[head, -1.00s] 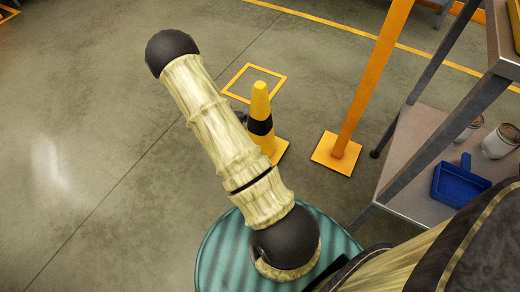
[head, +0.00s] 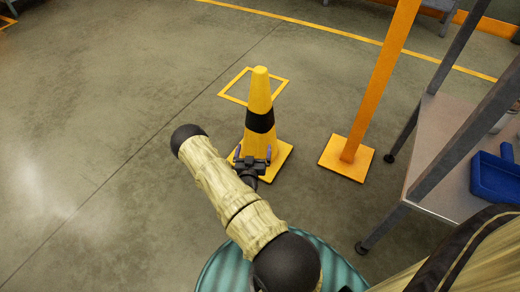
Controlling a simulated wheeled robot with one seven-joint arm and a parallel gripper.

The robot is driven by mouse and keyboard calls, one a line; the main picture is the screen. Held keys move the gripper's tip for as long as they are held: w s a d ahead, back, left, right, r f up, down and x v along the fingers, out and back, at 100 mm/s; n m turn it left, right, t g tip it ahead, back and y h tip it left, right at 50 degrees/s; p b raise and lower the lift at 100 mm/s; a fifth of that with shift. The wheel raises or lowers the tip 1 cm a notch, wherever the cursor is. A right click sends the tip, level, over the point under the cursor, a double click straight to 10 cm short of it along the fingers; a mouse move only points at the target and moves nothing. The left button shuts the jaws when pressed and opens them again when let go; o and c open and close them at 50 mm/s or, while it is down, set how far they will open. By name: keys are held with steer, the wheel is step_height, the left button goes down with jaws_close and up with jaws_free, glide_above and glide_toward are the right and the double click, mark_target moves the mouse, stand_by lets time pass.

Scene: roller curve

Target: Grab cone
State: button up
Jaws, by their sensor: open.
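A yellow cone (head: 259,97) with a black band and a square yellow base stands upright on the concrete floor, near the middle of the head view. My gripper (head: 254,155) is open, in front of the cone's lower part, below the black band. One finger shows on each side of the cone's lower front. I cannot tell whether the fingers touch the cone. My arm covers part of the left of the base.
An orange post (head: 375,85) on a square plate stands close to the right of the cone. A grey metal shelf cart (head: 440,160) with a blue dustpan (head: 497,176) is farther right. A yellow square outline (head: 233,98) is on the floor behind the cone. The floor to the left is clear.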

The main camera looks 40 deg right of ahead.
mark_target(258, 127)
steer(key=shift+r, duration=0.1)
steer(key=b+x, duration=0.6)
steer(key=x, duration=0.5)
steer(key=shift+w+d+b, duration=0.25)
steer(key=shift+d+b, duration=0.05)
steer(key=shift+w+d, duration=0.15)
steer(key=shift+w+d+b, duration=0.35)
steer(key=shift+d+b, duration=0.05)
steer(key=shift+b, duration=0.3)
steer(key=b+x, duration=0.3)
steer(key=x, duration=0.1)
steer(key=shift+d, duration=0.1)
